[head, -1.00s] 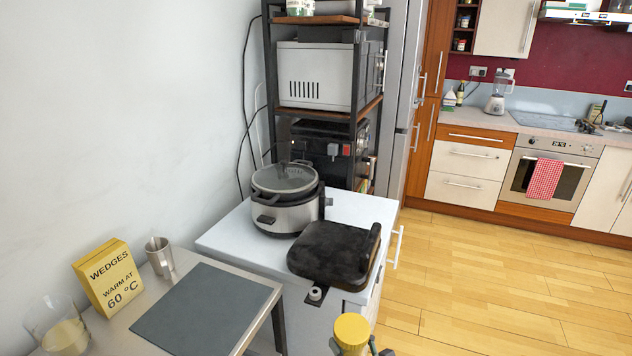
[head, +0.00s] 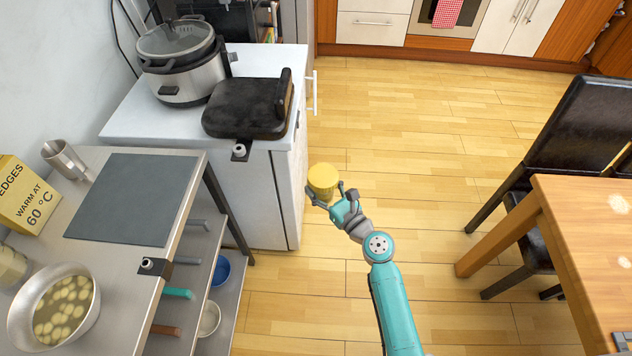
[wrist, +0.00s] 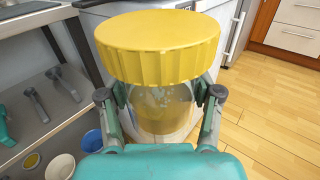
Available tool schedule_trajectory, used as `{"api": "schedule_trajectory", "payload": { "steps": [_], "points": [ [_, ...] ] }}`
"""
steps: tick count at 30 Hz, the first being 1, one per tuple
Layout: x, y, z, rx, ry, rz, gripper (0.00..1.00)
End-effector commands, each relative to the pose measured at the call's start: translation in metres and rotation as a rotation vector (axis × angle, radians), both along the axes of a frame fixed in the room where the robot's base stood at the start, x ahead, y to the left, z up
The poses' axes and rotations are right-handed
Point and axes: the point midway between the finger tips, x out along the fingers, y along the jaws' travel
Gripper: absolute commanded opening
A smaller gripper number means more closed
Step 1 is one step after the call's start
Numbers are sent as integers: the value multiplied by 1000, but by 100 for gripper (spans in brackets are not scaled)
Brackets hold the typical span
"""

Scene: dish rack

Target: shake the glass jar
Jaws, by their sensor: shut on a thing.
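The glass jar has a ribbed yellow lid (wrist: 158,45) and a clear body (wrist: 160,108) with something yellowish and cloudy inside. In the wrist view it stands roughly upright between the fingers of my gripper (wrist: 160,98), which is shut on the body below the lid. In the head view the yellow lid (head: 323,178) shows at the end of my teal arm, and my gripper (head: 328,196) holds the jar in the air over the floor, right of the white cabinet. The jar's body is mostly hidden there by the lid and gripper.
A steel table (head: 118,250) at left bears a bowl of pale pieces (head: 85,277), a grey mat (head: 135,200) and a yellow box (head: 22,190). The white cabinet (head: 232,190) carries a cooker (head: 185,75) and a black appliance (head: 245,108). A wooden table (head: 585,240) stands right. Open floor lies between.

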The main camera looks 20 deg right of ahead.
Motion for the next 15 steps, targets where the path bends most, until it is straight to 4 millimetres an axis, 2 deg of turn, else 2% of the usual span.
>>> {"api": "schedule_trajectory", "payload": {
  "steps": [6, 8, 11, 15],
  "points": [
    [0, 25, 1, -1, -1, 4, 16],
    [0, 28, 1, 0, -1, 2, 16],
    [1, 19, 1, 0, -1, -3, 16],
    [0, -6, 1, 0, -1, -5, 16]
  ]
}}
